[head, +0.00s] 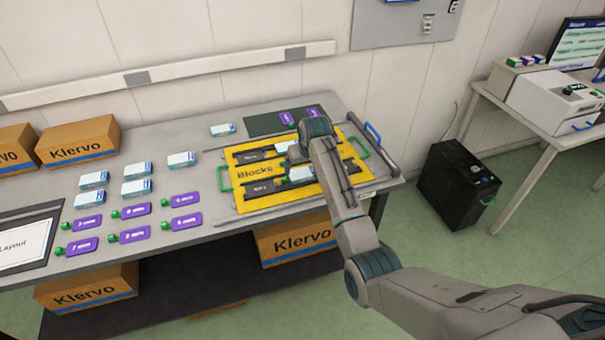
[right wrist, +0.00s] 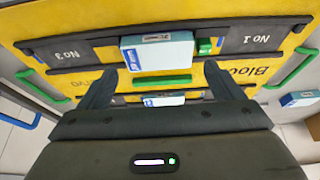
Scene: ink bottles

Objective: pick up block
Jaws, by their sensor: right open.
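White-and-blue blocks lie in the yellow tray marked "Blocks" (head: 240,204). One block (head: 300,174) sits on the front dark rail and another (head: 283,147) near the back rail, partly behind my arm. My right gripper (right wrist: 160,88) is over the tray, its two dark fingers apart and empty. In the right wrist view one block (right wrist: 157,52) lies beyond the fingertips, beside a small green piece (right wrist: 204,46). A second block (right wrist: 163,101) shows between the fingers, partly cut off by the gripper body. The head view hides the fingers behind the arm. My left gripper is not in view.
Several loose white-and-blue blocks (head: 137,187) and purple cards with green ends (head: 186,221) lie left of the tray. A dark mat (head: 262,125) with purple cards is behind it. Klervo boxes (head: 80,140) stand at the left. A black cabinet (head: 455,185) stands right of the table.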

